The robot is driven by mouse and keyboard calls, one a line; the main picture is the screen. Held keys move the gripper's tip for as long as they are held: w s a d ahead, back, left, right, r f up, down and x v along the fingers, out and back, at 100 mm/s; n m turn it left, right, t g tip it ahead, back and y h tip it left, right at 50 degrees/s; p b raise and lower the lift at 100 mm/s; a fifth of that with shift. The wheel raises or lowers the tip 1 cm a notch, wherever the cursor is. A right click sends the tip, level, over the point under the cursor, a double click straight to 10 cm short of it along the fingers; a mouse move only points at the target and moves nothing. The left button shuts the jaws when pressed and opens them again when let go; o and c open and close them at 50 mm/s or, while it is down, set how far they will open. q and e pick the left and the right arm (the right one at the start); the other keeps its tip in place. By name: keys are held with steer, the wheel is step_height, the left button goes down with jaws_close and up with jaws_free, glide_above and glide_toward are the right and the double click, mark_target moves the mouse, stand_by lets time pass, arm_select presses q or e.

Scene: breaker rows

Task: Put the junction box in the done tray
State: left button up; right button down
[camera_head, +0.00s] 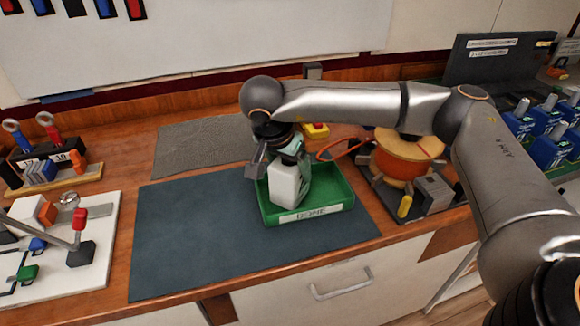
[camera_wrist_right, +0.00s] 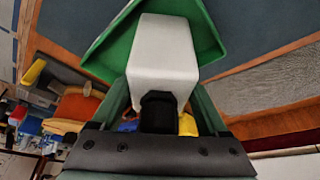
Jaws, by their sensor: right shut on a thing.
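The junction box (camera_head: 285,186) is a white block, at the left part of the green done tray (camera_head: 336,188) in the head view. My right gripper (camera_head: 284,158) is above it, pointing down and shut on it. In the right wrist view, the white box (camera_wrist_right: 163,58) sits between the fingers of the gripper (camera_wrist_right: 160,110), with the green tray (camera_wrist_right: 112,52) behind it. I cannot tell whether the box touches the tray floor. The tray's label reads DONE. My left gripper is not in view.
A dark mat (camera_head: 190,235) lies left of the tray, mostly clear. An orange cable reel (camera_head: 408,150) stands right of it. A white board with a lever (camera_head: 60,250) is at the left. Blue breakers (camera_head: 548,135) stand at the right.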

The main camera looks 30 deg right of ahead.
steer(key=shift+f, duration=0.15)
steer(key=shift+f, duration=0.2)
jaws_free()
